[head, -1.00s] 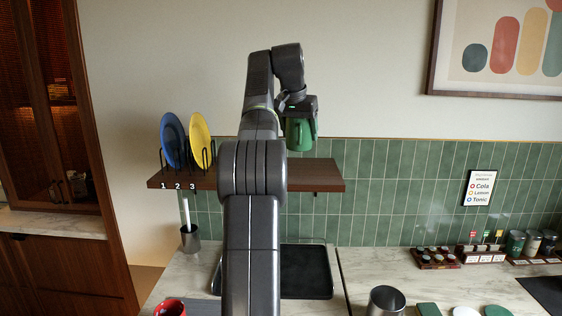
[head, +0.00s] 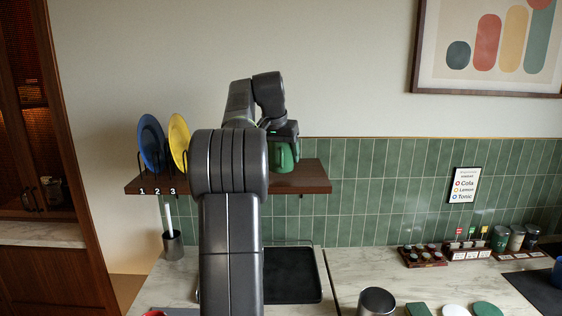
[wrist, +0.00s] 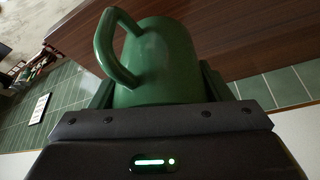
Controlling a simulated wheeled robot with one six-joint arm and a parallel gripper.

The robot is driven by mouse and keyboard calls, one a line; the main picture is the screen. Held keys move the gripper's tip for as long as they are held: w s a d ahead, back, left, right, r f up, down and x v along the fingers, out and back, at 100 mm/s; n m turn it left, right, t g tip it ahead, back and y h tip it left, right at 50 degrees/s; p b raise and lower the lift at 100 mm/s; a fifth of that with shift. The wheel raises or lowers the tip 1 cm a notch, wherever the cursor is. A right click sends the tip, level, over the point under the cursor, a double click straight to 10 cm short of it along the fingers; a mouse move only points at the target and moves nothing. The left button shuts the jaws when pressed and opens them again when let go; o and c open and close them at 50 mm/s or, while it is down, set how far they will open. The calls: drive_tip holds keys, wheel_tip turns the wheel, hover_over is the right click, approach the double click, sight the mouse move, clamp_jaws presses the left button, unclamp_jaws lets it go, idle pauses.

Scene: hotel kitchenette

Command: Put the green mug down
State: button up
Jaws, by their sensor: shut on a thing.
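The green mug (head: 282,156) is in my gripper (head: 284,143), at the right part of the wooden wall shelf (head: 308,178). In the wrist view the mug (wrist: 165,62) fills the space between the fingers, with its handle toward the upper left. My gripper (wrist: 158,92) is shut on the mug. The brown shelf board (wrist: 235,30) lies behind the mug in that view. The mug is at or just above the shelf top; I cannot tell whether it touches. My arm hides the middle of the shelf in the head view.
A blue plate (head: 152,142) and a yellow plate (head: 179,141) stand in a rack at the shelf's left, marked 1, 2, 3. The shelf right of the mug is bare. Below are a black tray (head: 290,275) and a metal cup (head: 376,301) on the counter.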

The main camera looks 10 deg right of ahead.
drive_tip(key=shift+f, duration=1.2)
drive_tip(key=shift+f, duration=0.15)
drive_tip(key=o, duration=1.2)
drive_tip(key=v, duration=1.2)
